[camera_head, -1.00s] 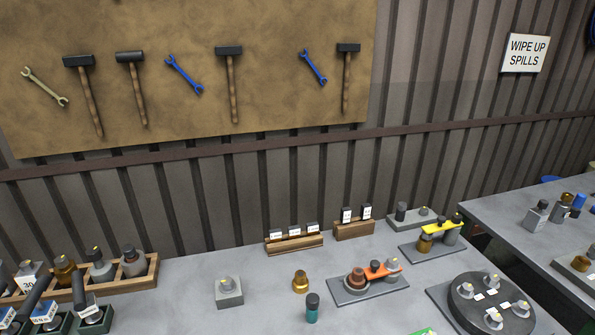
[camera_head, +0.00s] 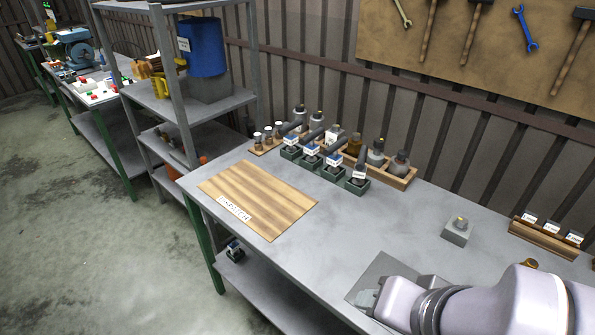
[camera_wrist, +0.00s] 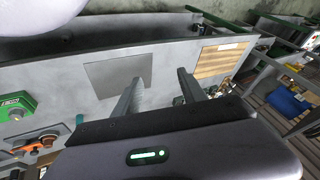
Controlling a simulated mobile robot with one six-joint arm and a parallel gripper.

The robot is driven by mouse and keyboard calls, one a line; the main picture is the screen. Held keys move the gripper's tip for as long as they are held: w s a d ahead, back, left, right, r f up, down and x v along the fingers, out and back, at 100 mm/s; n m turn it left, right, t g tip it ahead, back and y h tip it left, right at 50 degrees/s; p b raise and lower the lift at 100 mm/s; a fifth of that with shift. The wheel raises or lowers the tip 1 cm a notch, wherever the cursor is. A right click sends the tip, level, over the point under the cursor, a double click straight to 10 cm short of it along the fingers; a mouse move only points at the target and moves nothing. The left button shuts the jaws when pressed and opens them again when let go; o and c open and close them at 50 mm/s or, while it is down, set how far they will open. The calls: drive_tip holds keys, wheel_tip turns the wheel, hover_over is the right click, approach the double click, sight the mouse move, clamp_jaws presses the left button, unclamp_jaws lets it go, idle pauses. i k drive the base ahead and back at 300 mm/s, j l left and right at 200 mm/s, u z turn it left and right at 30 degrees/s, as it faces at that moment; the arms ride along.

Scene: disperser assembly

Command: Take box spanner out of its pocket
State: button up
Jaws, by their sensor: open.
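In the head view, a row of dark green pockets (camera_head: 331,169) stands on the bench, each with a dark-handled tool and a small label. I cannot tell which tool is the box spanner; the labels are too small to read. My gripper (camera_head: 366,300) is at the front of the bench, low and right of the pockets and well apart from them. In the wrist view my gripper (camera_wrist: 158,76) has its two fingers spread with nothing between them. Some dark items beside the right finger are partly hidden.
A wooden board (camera_head: 258,200) lies left on the bench. A wooden rack (camera_head: 402,179) with several bottles stands behind the pockets. A grey block (camera_head: 457,232) and a label rack (camera_head: 545,238) stand to the right. A grey mat (camera_wrist: 118,72) lies bare. The bench middle is clear.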

sight(359, 169)
drive_tip(key=i+j+z, duration=0.25)
drive_tip(key=j, duration=0.15)
drive_tip(key=i+j+z, duration=0.25)
drive_tip(key=j, duration=0.15)
drive_tip(key=j+z, duration=0.2)
drive_tip(key=j, duration=0.25)
drive_tip(key=i+j+z, duration=0.25)
drive_tip(key=j, duration=0.25)
drive_tip(key=j+z, duration=0.25)
drive_tip(key=j, duration=0.25)
